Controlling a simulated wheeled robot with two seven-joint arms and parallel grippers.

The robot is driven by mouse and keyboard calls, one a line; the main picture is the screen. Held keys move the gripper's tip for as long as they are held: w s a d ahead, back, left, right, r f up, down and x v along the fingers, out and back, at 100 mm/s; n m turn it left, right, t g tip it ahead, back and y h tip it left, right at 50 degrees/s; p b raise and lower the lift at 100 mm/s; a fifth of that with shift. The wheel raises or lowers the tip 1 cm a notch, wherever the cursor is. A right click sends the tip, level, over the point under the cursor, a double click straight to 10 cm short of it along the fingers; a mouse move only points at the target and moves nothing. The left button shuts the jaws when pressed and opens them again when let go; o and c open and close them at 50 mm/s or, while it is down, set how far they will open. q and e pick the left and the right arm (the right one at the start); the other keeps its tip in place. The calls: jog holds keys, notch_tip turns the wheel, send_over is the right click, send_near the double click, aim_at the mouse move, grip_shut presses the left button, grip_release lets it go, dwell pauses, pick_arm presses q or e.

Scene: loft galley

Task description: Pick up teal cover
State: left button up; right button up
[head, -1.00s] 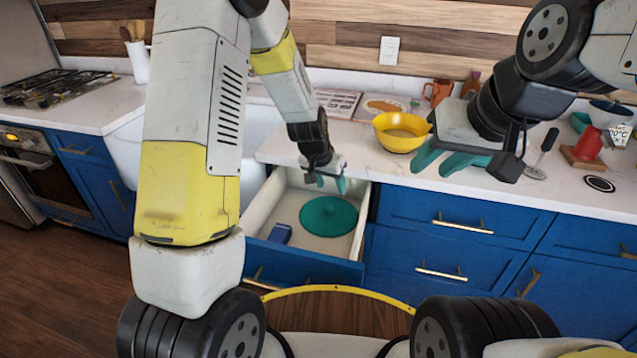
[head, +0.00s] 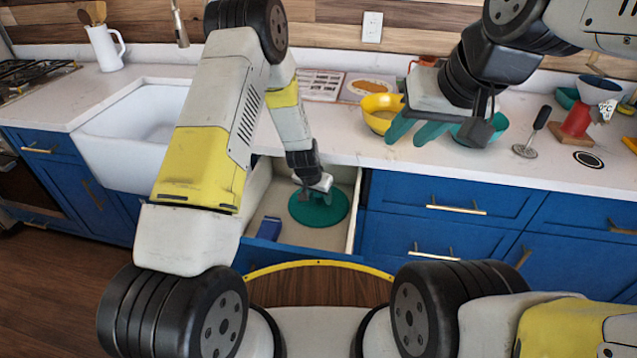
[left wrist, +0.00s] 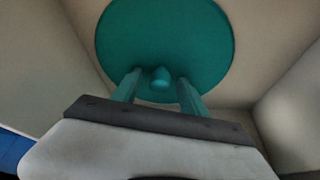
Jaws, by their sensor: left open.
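The teal cover (head: 329,211) is a round disc lying flat in the open drawer. In the left wrist view the cover (left wrist: 165,35) shows a small knob (left wrist: 160,77) near its lower part. My left gripper (head: 316,190) is over the cover inside the drawer. Its fingers (left wrist: 161,92) are open, one on each side of the knob, with gaps between; whether they touch the cover I cannot tell. My right gripper (head: 418,130) is above the counter by the yellow bowl, with its teal fingers apart and nothing seen between them.
The open drawer (head: 355,215) also holds a blue box (head: 269,228). A yellow bowl (head: 377,112), a teal bowl (head: 480,132), a masher (head: 535,132) and a red object (head: 577,120) stand on the counter. The white sink (head: 150,130) is at left.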

pick_arm(q)
jog(key=shift+c, duration=0.4)
grip_shut()
jog(key=shift+s+a+r, duration=0.1)
jog(key=shift+s+r, duration=0.2)
jog(key=shift+r, duration=0.05)
jog(key=s+a+r, duration=0.3)
jog(key=s, duration=0.3)
jog(key=s+a+r, duration=0.3)
jog(key=s+r, duration=0.1)
jog(key=s, duration=0.2)
